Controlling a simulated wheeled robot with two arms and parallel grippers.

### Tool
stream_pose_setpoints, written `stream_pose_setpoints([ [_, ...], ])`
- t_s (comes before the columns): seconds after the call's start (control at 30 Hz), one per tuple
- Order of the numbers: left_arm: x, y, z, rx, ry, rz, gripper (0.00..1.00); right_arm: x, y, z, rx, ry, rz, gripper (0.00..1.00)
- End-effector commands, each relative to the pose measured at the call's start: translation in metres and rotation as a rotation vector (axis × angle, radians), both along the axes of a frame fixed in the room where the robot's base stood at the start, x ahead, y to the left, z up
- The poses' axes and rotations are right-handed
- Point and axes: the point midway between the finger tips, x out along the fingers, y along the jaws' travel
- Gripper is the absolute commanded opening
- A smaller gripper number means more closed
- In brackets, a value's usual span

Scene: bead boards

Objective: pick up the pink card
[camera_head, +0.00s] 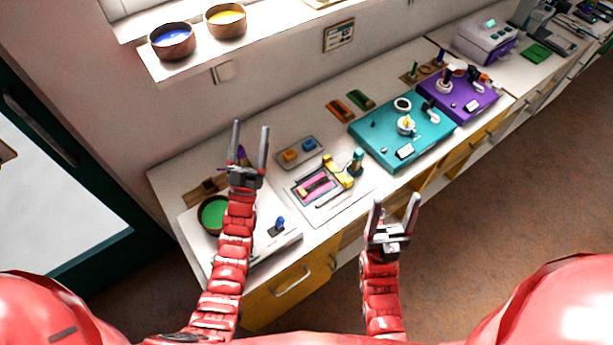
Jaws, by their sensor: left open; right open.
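The pink card (306,197) appears to be the pink rectangle lying in a small framed holder on the white worktop, near the middle of the counter. A dark bar crosses it and hides part of it. My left gripper (250,130) is open and empty, raised over the counter to the left of the pink card. My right gripper (396,201) is open and empty, in front of the counter's edge, to the right of the pink card and nearer to me. Neither gripper touches the card.
A yellow and teal tool (338,172) stands right beside the card. A grey tray (299,152) with blue and orange pieces lies behind it. A green-filled bowl (213,215) is at the left. A teal board (380,135) and a purple board (470,98) occupy the right.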

Motion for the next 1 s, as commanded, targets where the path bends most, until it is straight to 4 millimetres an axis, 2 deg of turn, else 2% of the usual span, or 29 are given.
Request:
stream_pose_setpoints([
  [0.03,0.021,-0.005,-0.002,-0.008,0.057,-0.028,0.85,0.000,0.000,0.006,0.000,0.000,0.000,0.65],
  [0.17,0.082,-0.017,-0.023,-0.056,0.242,-0.105,0.85,0.000,0.000,0.011,0.000,0.000,0.000,0.65],
  [0.3,0.156,-0.024,-0.057,-0.158,0.508,-0.163,0.85,0.000,0.000,0.013,0.000,0.000,0.000,0.65],
  [0.4,0.202,-0.025,-0.083,-0.269,0.708,-0.168,0.85,0.000,0.000,0.013,0.000,0.000,0.000,0.65],
  [0.5,0.237,-0.021,-0.102,-0.410,0.891,-0.142,0.85,0.000,0.000,0.013,0.000,0.000,0.000,0.65],
  [0.57,0.251,-0.019,-0.113,-0.508,0.994,-0.114,0.85,0.000,0.000,0.013,0.000,0.000,0.000,0.65],
  [0.63,0.261,-0.015,-0.124,-0.634,1.104,-0.070,0.85,0.000,0.000,0.013,0.000,0.000,0.000,0.65],
  [0.77,0.262,-0.013,-0.141,-0.895,1.289,0.039,0.85,0.000,0.000,0.013,0.000,0.000,0.000,0.65],
  [0.87,0.246,-0.018,-0.150,-1.111,1.412,0.146,0.85,0.000,0.000,0.013,0.000,0.000,0.000,0.65],
  [0.97,0.217,-0.030,-0.153,-1.333,1.515,0.273,0.85,0.000,0.000,0.013,0.000,0.000,0.000,0.65],
  [1.0,0.200,-0.037,-0.155,-1.420,1.556,0.335,0.85,0.000,0.000,0.013,0.000,0.000,0.000,0.65],
])
